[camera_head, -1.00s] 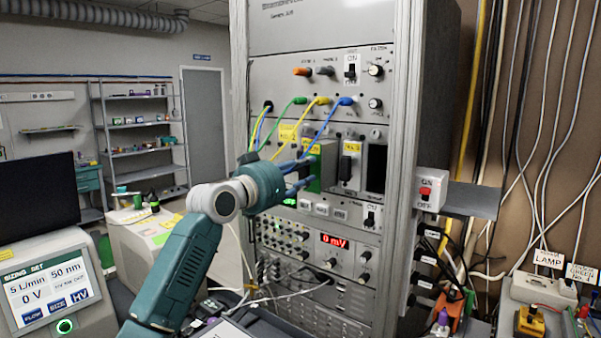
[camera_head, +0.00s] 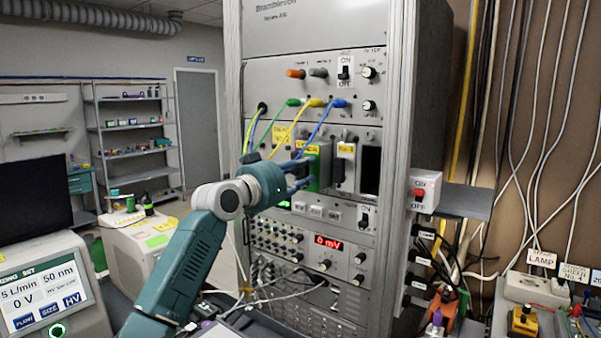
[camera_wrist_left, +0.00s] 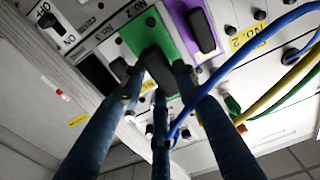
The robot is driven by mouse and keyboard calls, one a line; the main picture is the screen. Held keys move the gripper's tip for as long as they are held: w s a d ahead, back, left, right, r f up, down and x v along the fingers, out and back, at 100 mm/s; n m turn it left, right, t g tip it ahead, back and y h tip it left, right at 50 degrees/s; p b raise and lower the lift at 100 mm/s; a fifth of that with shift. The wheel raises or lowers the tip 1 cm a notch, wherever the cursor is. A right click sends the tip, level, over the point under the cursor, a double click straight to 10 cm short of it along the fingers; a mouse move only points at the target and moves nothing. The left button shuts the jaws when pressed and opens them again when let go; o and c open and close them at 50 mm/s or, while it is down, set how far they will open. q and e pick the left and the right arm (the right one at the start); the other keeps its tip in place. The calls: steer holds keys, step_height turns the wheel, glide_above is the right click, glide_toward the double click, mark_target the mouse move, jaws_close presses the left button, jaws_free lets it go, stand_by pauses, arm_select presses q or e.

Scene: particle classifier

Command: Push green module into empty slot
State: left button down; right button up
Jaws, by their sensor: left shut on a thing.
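The green module (camera_head: 313,183) is in the rack's module row, with a yellow label on top. In the left wrist view its green face (camera_wrist_left: 142,36) shows with a black handle (camera_wrist_left: 158,72). My left gripper (camera_head: 300,182) is at this module, its fingers (camera_wrist_left: 160,88) shut around the black handle. The gripper hides part of the module in the head view, so I cannot tell exactly how deep it sits. The empty slot (camera_head: 371,170) is a dark opening at the right of the row, beyond a white module (camera_head: 344,170). My right gripper is in neither view.
Blue (camera_head: 318,128), yellow and green cables hang from sockets above and pass close to my left gripper. A purple module (camera_wrist_left: 186,14) is beside the green one in the wrist view. An ON/OFF switch box (camera_head: 424,192) juts from the rack's right side.

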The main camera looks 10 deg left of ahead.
mark_target(313, 165)
arm_select(q)
steer(key=shift+x, duration=2.9)
steer(key=shift+w+d+r, duration=0.1)
steer(key=shift+r, duration=0.1)
steer(key=c, duration=1.2)
jaws_free()
steer(key=shift+f, duration=0.35)
steer(key=shift+s, duration=0.2)
steer(key=v, duration=1.1)
steer(key=shift+s+a+r, duration=0.15)
steer(key=shift+s+a, duration=0.05)
steer(key=shift+s, duration=0.05)
